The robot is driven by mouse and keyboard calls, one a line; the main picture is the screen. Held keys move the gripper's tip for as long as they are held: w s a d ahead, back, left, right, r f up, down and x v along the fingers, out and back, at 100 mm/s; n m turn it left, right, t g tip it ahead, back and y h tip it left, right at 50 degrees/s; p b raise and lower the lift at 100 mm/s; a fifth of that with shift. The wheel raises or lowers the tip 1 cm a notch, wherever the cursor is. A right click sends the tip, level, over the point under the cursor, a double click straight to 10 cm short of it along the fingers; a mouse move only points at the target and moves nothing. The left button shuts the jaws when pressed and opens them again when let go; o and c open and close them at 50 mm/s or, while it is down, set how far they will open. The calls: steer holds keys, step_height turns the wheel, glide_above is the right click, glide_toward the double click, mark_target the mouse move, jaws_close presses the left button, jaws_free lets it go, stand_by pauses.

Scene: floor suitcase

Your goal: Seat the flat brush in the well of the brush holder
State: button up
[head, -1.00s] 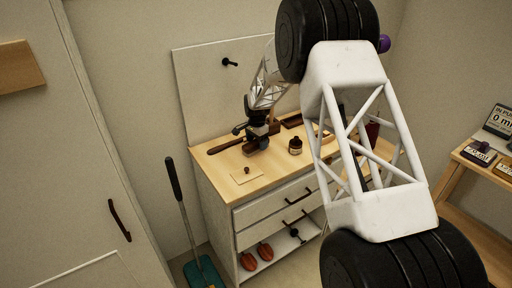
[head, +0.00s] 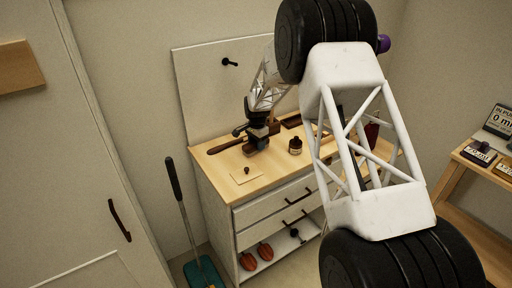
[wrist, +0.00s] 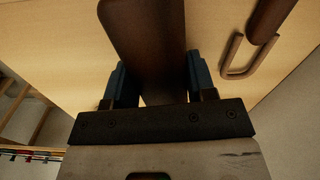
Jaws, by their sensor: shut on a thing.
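My gripper (head: 257,146) is low over the wooden top of the white cabinet in the head view. In the wrist view its two blue-padded fingers (wrist: 153,88) are on either side of a flat dark-brown piece (wrist: 145,35), which I take to be the flat brush; it runs up and out of the frame. Its bristles are not visible. In the head view the gripper mostly hides it. I cannot pick out the brush holder or its well with certainty; a dark-brown block (head: 291,121) behind the gripper may be part of it.
A small dark jar (head: 295,146) stands right of the gripper. A pale square with a dark knob (head: 246,174) lies in front. A dark-brown handle (head: 224,146) lies to the left. The wrist view shows a brown rod (wrist: 268,18) and a metal loop (wrist: 238,68) at right.

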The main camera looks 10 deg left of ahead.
steer(key=shift+c, duration=0.8)
steer(key=shift+r, duration=0.15)
steer(key=shift+r, duration=1.45)
steer(key=shift+s+d+r, duration=0.1)
steer(key=shift+s+r, duration=0.05)
steer(key=shift+r, duration=0.1)
steer(key=s+d, duration=0.2)
steer(key=s, duration=0.2)
steer(key=s+d+r, duration=0.1)
steer(key=s+d, duration=0.1)
steer(key=s, duration=0.3)
steer(key=s+d, duration=0.2)
steer(key=s, duration=0.3)
steer(key=shift+s+d+r, duration=0.1)
steer(key=shift+s+r, duration=0.05)
steer(key=shift+s, duration=0.05)
steer(key=shift+w, duration=0.1)
